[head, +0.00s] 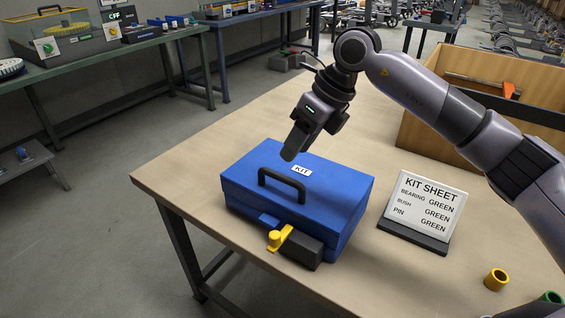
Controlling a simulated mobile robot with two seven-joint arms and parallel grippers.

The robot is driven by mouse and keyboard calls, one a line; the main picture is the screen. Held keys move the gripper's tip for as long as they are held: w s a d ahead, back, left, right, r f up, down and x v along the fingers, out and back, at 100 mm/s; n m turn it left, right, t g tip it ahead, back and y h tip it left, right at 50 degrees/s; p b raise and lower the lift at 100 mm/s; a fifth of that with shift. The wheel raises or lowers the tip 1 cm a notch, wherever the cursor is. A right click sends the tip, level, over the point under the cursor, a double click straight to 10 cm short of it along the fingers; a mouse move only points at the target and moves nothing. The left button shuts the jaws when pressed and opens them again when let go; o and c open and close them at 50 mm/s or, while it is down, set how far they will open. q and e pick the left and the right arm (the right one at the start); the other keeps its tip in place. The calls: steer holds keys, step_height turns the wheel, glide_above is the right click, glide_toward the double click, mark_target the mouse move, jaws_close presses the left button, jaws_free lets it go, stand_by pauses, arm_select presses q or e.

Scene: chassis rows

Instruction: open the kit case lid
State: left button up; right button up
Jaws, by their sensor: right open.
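The blue kit case (335,206) stands on the wooden table with its lid (325,187) shut. A white KIT label (302,170) and a black handle (283,186) are on top of the lid. On the front of the case is a yellow latch piece (279,238) with a dark block (302,249) beside it. My right gripper (291,152) hangs just above the far edge of the lid, behind the handle, pointing down. It is open and holds nothing that I can see. My left gripper is not in view.
A kit sheet stand (424,206) stands right of the case and reads bearing, bush and pin green. A yellow ring (496,279) and a green ring (548,300) are at the lower right. A wooden crate (440,142) stands behind. The table (190,165) left of the case is clear.

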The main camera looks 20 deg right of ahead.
steer(key=shift+s+a+f+g+y, duration=0.2)
steer(key=shift+s+a+y, duration=0.25)
steer(key=shift+a, duration=0.3)
steer(key=shift+s+a+f+g+y, duration=0.1)
steer(key=shift+s+a+f+y, duration=0.2)
steer(key=shift+s+a, duration=0.35)
steer(key=shift+s+a+f+g+y, duration=0.15)
steer(key=shift+s+a+y, duration=0.25)
steer(key=shift+a, duration=0.45)
